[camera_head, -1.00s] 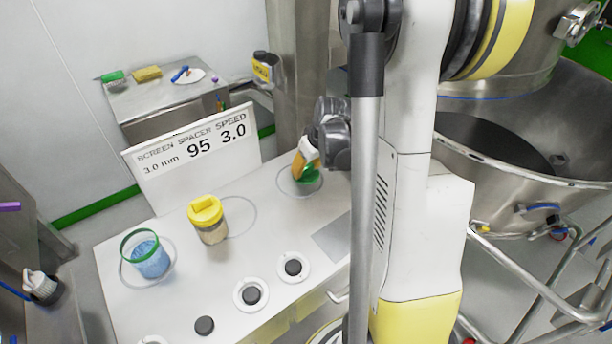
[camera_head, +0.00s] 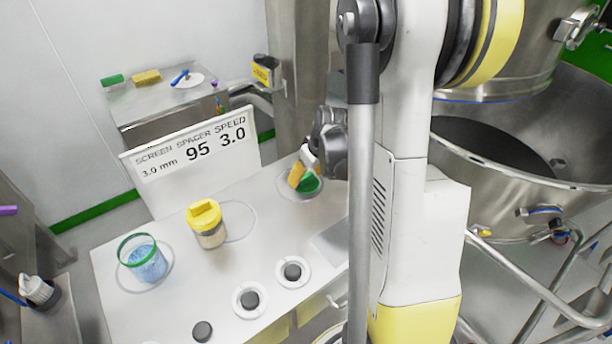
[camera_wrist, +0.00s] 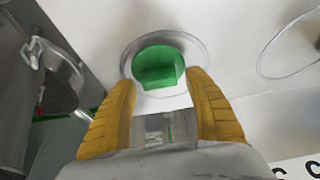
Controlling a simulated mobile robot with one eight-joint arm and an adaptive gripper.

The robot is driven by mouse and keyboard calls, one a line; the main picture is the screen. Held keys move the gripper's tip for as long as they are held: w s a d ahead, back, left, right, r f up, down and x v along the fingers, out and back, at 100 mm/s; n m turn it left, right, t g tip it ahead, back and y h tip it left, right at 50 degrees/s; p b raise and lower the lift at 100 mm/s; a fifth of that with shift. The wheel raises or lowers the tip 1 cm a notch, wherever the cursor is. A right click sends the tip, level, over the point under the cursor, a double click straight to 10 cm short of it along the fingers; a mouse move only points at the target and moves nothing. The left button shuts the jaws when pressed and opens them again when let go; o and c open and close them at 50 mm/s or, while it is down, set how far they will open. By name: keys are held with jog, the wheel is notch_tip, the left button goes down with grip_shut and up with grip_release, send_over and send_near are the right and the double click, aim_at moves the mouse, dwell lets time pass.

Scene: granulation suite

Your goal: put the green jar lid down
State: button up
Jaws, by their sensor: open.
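The green jar lid (camera_head: 308,184) lies on the white bench top inside a marked grey ring at the right end; it also shows in the wrist view (camera_wrist: 158,66). My gripper (camera_head: 304,174) is just beside it. In the wrist view its yellow fingers (camera_wrist: 164,88) stand apart, with the lid beyond and between their tips and bare white surface showing between lid and palm. The open jar (camera_head: 145,262) with a green rim and blue contents stands in a ring at the left. My arm hides part of the bench right of the lid.
A yellow-lidded jar (camera_head: 207,224) stands mid-bench beside an empty ring (camera_head: 240,222). A sign (camera_head: 192,150) stands along the back edge. Round dark knobs (camera_head: 250,299) line the front. A large steel bowl (camera_head: 520,210) is at the right.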

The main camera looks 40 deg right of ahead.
jog(key=p+v, duration=0.4)
jog(key=v, duration=0.7)
jog(key=s+a+r+t, duration=0.1)
jog(key=s+a+r, duration=0.2)
jog(key=a, duration=0.5)
jog(key=s+a+r, duration=0.3)
jog(key=a+r, duration=0.1)
jog(key=a, duration=0.4)
jog(key=s+a+r+t, duration=0.1)
jog(key=s+a+r, duration=0.2)
jog(key=a, duration=0.5)
jog(key=shift+a+r+n+t, duration=0.15)
jog(key=shift+r+n+t, duration=0.15)
jog(key=shift+r, duration=0.2)
jog(key=shift+s, duration=0.1)
